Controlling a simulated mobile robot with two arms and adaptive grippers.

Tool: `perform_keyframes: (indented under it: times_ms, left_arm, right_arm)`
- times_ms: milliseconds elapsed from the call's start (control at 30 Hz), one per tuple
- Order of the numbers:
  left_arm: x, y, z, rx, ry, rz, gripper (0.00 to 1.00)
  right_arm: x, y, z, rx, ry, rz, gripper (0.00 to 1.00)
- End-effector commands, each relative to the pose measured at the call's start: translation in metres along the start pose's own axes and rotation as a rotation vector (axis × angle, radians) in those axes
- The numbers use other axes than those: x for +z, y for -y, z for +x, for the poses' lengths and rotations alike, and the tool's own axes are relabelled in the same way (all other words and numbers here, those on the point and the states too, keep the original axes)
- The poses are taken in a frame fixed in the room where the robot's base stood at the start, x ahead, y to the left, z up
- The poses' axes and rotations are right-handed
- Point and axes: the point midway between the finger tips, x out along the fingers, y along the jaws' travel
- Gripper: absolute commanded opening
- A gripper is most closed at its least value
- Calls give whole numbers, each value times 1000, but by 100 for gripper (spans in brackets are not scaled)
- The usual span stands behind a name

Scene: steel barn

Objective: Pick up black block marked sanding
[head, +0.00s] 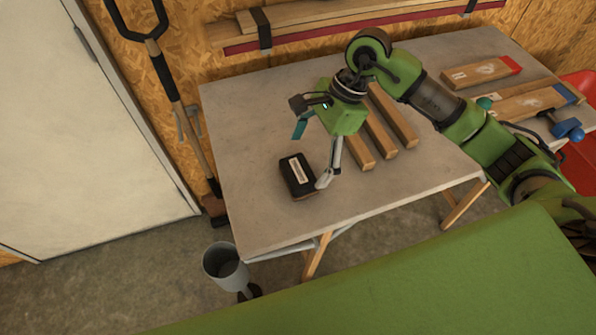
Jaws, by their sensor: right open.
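A black block (291,184) with a pale label on top lies on the grey table near its left front part. The lettering on the label is too small to read. My right gripper (311,157) is open above and beside the block. One finger reaches down at the block's right side, close to it or touching; I cannot tell which. The other finger is raised at the block's far side, clear of it. Nothing is between the fingers. My left gripper is not in view.
The table (240,115) holds several wooden bars behind and right of my gripper. Blue-handled clamps (568,129) lie at the right. A grey bucket (225,265) stands on the floor in front. The table left of the block is clear.

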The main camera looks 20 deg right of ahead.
Motion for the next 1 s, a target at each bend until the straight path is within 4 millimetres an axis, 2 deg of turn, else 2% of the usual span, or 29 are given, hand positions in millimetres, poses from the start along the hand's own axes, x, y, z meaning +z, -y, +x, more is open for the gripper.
perform_keyframes:
  times_ms: [133, 267, 400, 667, 700, 867, 1000]
  left_arm:
    - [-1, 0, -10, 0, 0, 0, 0]
    - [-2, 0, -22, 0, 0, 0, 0]
    - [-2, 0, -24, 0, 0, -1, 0]
    - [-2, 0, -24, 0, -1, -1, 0]
    - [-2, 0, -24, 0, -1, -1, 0]
    - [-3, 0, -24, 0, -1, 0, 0]
    - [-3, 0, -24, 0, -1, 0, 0]
  right_arm:
    - [4, 0, 11, 4, 2, 1, 88]
    - [8, 1, 30, 6, 3, 1, 88]
    - [6, 2, 49, 3, 2, 1, 88]
    - [5, 2, 54, -1, 0, 0, 88]
    - [5, 2, 54, -1, 0, 0, 85]
    - [5, 2, 54, -1, 1, 0, 44]
    - [5, 2, 53, -1, 1, 0, 43]
